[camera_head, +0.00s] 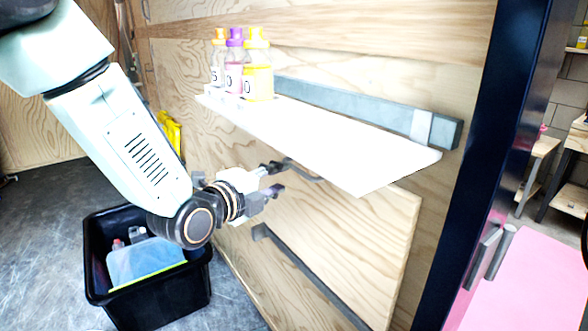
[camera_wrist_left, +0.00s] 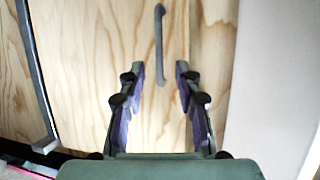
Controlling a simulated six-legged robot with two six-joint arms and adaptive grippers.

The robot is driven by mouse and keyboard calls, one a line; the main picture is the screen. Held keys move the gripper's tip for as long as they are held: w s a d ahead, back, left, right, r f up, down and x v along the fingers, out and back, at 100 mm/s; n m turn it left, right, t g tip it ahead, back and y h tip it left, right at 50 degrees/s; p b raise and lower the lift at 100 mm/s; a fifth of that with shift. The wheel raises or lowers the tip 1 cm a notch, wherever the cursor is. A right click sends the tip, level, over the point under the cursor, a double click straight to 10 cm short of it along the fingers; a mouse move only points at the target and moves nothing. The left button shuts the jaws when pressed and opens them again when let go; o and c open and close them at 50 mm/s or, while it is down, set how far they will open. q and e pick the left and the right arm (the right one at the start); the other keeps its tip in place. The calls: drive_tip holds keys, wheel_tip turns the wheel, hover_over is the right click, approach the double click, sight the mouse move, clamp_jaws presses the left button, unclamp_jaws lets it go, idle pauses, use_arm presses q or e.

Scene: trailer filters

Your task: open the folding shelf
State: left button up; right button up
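The folding shelf looks like the light wooden panel (camera_head: 365,240) lying against the plywood wall below a white shelf. A dark grey bar handle (camera_head: 305,171) is near its upper edge, partly under the white shelf. In the left wrist view the handle (camera_wrist_left: 159,45) runs lengthwise, in line with the gap between my fingers. My left gripper (camera_head: 276,178) is open and empty, just left of the handle in the head view; the wrist view shows its spread fingers (camera_wrist_left: 160,70) too. Whether the fingers reach around the handle is hard to tell. My right gripper is out of view.
A white shelf (camera_head: 330,140) juts out just above my left gripper and carries several bottles (camera_head: 240,70). A grey rail (camera_head: 305,270) runs along the wooden panel's lower left. A black bin (camera_head: 165,305) stands on the floor. A dark blue post (camera_head: 490,150) is at right.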

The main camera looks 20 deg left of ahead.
sight(297, 171)
use_arm(q)
drive_tip(key=x, duration=0.6)
drive_tip(key=shift+w+d+f+b, duration=0.1)
drive_tip(key=shift+w+f+b, duration=0.05)
drive_tip(key=shift+w+b, duration=0.25)
drive_tip(key=shift+w+d, duration=0.15)
drive_tip(key=shift+w+a, duration=0.3)
drive_tip(key=shift+d, duration=0.25)
drive_tip(key=shift+c, duration=1.2)
drive_tip(key=shift+a, duration=0.1)
clamp_jaws()
